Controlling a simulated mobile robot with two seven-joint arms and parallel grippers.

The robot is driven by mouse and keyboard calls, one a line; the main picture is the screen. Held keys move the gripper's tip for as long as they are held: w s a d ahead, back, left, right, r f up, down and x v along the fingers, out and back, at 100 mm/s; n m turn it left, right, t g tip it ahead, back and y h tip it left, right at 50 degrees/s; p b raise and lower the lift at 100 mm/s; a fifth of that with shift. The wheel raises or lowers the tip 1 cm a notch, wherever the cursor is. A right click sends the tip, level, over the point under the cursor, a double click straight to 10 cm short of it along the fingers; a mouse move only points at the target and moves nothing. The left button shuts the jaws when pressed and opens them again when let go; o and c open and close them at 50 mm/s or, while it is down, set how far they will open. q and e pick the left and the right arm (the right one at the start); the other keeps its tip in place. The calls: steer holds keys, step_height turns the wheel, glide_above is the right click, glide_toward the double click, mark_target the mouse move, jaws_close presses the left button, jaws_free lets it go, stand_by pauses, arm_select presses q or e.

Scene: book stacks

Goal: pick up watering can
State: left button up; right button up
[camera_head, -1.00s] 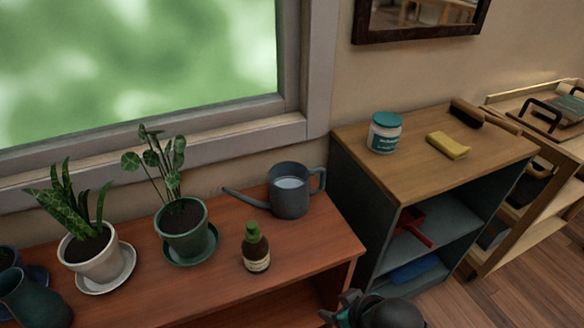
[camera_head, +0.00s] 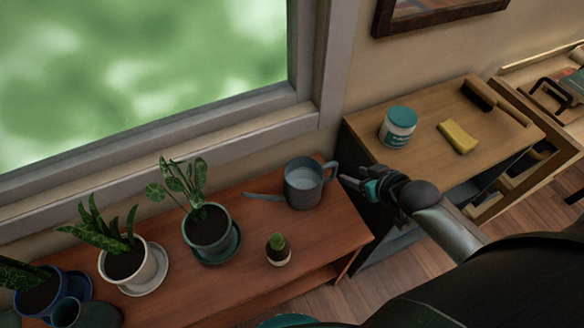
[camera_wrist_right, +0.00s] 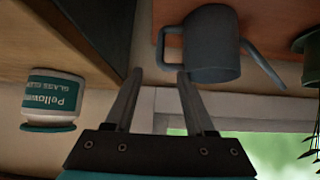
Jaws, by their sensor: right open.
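The grey-blue watering can (camera_head: 303,186) stands upright on the brown wooden shelf top (camera_head: 330,232). Its thin spout points left and its handle is on the right, toward my gripper. My right gripper (camera_head: 348,182) is just right of the handle, open and empty. In the right wrist view, the can (camera_wrist_right: 212,48) appears upside down, with its handle just beyond my right gripper (camera_wrist_right: 157,75), whose two fingers are apart. I cannot tell whether a finger touches the handle. My left gripper is not in view.
A white plant pot (camera_head: 127,266) is farther left. A teal-lidded jar (camera_head: 397,127) and a yellow sponge (camera_head: 457,137) are on the cabinet to the right.

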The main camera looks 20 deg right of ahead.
mark_target(331, 166)
steer(key=b+x, duration=0.4)
steer(key=x, duration=0.5)
steer(key=shift+w+a+f, duration=0.1)
steer(key=shift+w+f, duration=0.15)
steer(key=shift+f, duration=0.1)
steer(key=b+x, duration=0.2)
steer(key=x, duration=0.2)
steer(key=shift+f, duration=0.1)
steer(key=shift+w+f+b, duration=0.3)
steer(key=shift+w+b, duration=0.05)
steer(key=shift+b, duration=0.1)
steer(key=shift+r, duration=0.1)
steer(key=shift+c, duration=0.3)
jaws_close()
